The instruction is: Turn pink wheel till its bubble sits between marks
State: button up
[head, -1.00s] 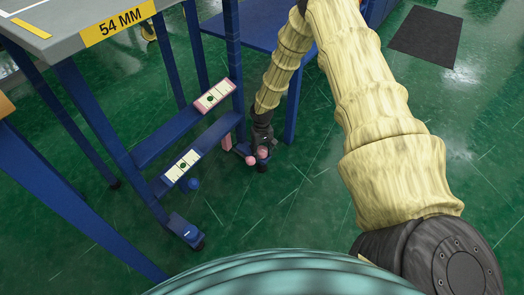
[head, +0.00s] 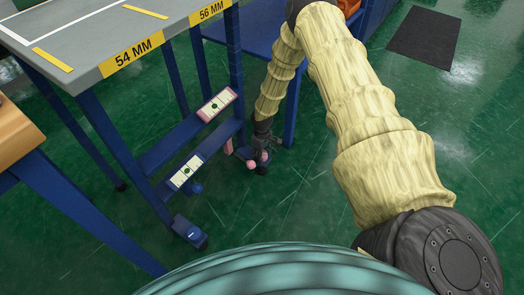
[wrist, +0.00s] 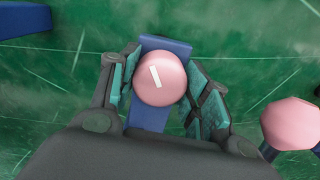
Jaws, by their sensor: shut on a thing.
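The pink wheel (wrist: 160,79), a round knob with a white line, sits between the fingers of my gripper (wrist: 160,88) in the wrist view. The fingers are shut on its sides. In the head view my gripper (head: 259,155) is low beside the table leg, and the wheel is partly hidden. The pink-framed level (head: 206,113) is tilted on the upper blue rail. Its green bubble (head: 215,106) lies near the middle of the white strip; I cannot tell exactly how it sits between the marks.
A blue-framed level (head: 187,171) with a green bubble lies on the lower rail, near a blue knob (head: 196,188). Another pink knob (wrist: 291,124) stands right of my gripper. The grey table (head: 88,40) is above left. Open green floor lies to the right.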

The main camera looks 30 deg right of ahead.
jog(key=n+p, duration=0.2)
jog(key=n, duration=0.2)
jog(key=shift+r+n, duration=0.1)
jog(key=shift+n, duration=0.2)
jog(key=n+p, duration=0.1)
jog(key=n, duration=0.3)
jog(key=shift+n, duration=0.3)
jog(key=o, duration=1)
jog(key=shift+r, duration=5.9)
jog(key=shift+d, duration=0.1)
